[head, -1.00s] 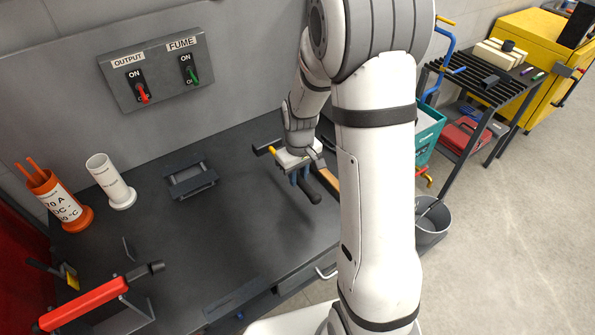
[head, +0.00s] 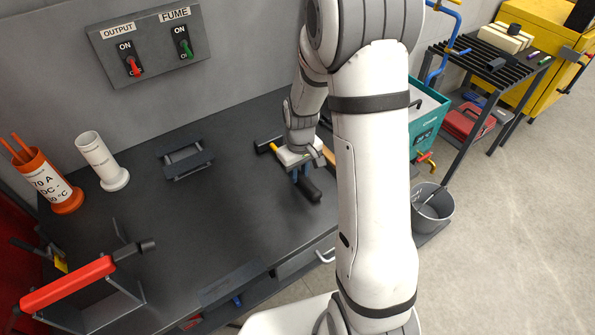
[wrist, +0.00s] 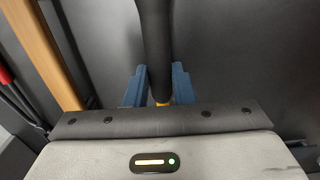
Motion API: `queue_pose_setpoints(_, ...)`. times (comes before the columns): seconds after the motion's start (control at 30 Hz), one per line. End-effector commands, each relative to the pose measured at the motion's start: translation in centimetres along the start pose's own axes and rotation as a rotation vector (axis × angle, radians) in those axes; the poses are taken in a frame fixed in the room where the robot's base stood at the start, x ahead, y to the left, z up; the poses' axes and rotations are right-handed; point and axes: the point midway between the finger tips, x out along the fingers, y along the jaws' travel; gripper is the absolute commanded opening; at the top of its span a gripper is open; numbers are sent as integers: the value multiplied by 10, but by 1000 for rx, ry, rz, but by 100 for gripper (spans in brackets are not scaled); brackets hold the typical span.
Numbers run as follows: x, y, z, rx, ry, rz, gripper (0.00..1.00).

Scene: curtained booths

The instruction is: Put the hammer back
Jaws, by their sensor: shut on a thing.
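My gripper (head: 301,172) is shut on the hammer, its blue fingers (wrist: 181,84) on either side of the black handle. The handle (head: 309,190) points toward the front of the dark bench, and it runs up the wrist view (wrist: 155,45). A yellow band shows at the fingers. The dark hammer head (head: 266,145) shows on the left of my gripper. The hammer is over the right part of the bench (head: 225,210); I cannot tell whether it touches. A grey cradle-like holder (head: 187,161) stands empty to its left.
A white tube (head: 97,155) and an orange canister (head: 50,182) stand at the left. A red-handled tool (head: 68,284) lies on a metal bracket at front left. A switch box (head: 150,45) is on the wall. The bench middle is clear. A wooden strip (wrist: 40,55) shows beside the handle.

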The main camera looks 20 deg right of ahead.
Motion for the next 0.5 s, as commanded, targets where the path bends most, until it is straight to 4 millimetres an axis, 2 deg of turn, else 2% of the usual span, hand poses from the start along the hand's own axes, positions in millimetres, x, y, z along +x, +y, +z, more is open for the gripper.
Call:
queue_pose_setpoints(0.17, -1, 0, -1, 1, 2, 1, 0)
queue_pose_setpoints(0.2, -1, 0, -1, 1, 2, 1, 25)
queue_pose_setpoints(0.5, -1, 1, 0, 1, 1, 0, 48)
